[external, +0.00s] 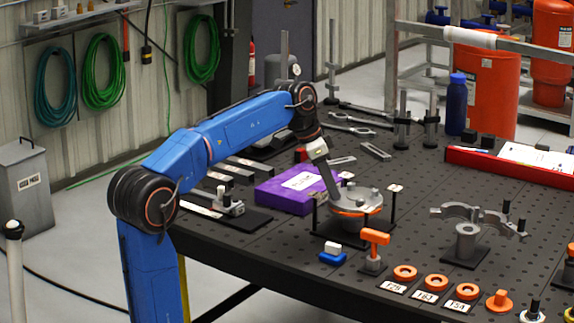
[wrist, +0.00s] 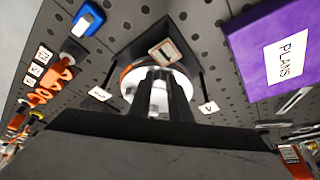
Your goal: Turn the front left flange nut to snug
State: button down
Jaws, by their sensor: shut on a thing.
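The round grey flange (external: 362,201) with an orange band stands on a dark plate on the bench, with small upright studs or nuts on top. It also shows in the wrist view (wrist: 130,80), partly behind my fingers. My gripper (external: 335,204) reaches down onto the left side of the flange in the external view. In the wrist view my gripper (wrist: 158,92) has its two fingers close together over the flange, shut on a flange nut. The nut itself is mostly hidden by the fingers, so its turn cannot be read.
Small white tags on thin posts surround the flange, one tag (wrist: 163,51) close to my fingers. A purple PLANS box (external: 297,188) lies behind. An orange T-handle (external: 375,238), a blue-and-white block (external: 332,254) and orange rings (external: 405,272) stand in front.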

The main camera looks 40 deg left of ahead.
jog(key=shift+w+a+r+m+g+h, duration=0.15)
jog(key=shift+m+g+h, duration=0.15)
jog(key=shift+m, duration=0.7)
jog(key=c, duration=1.9)
grip_release()
jog(key=v, duration=1.7)
jog(key=shift+r, duration=0.15)
jog(key=s+a+f+n+y, duration=0.1)
jog(key=s+f+n, duration=0.2)
jog(key=s+f, duration=0.6)
jog(key=s+a+f+n+t+y, duration=0.1)
jog(key=s+f+n, duration=0.3)
jog(key=s+f, duration=0.5)
jog(key=s+a+f+n+t+y, duration=0.1)
jog(key=s+f+n, duration=0.3)
jog(key=f, duration=2.1)
jog(key=shift+s+a+f+y, duration=0.15)
jog(key=shift+s+a, duration=0.1)
jog(key=shift+s, duration=0.7)
jog(key=shift+s+a+f+y, duration=0.1)
jog(key=shift+s+a, duration=0.15)
jog(key=shift+s, duration=0.75)
jog(key=shift+s+a+f+y, duration=0.15)
jog(key=shift+s+a, duration=0.1)
jog(key=shift+s, duration=0.7)
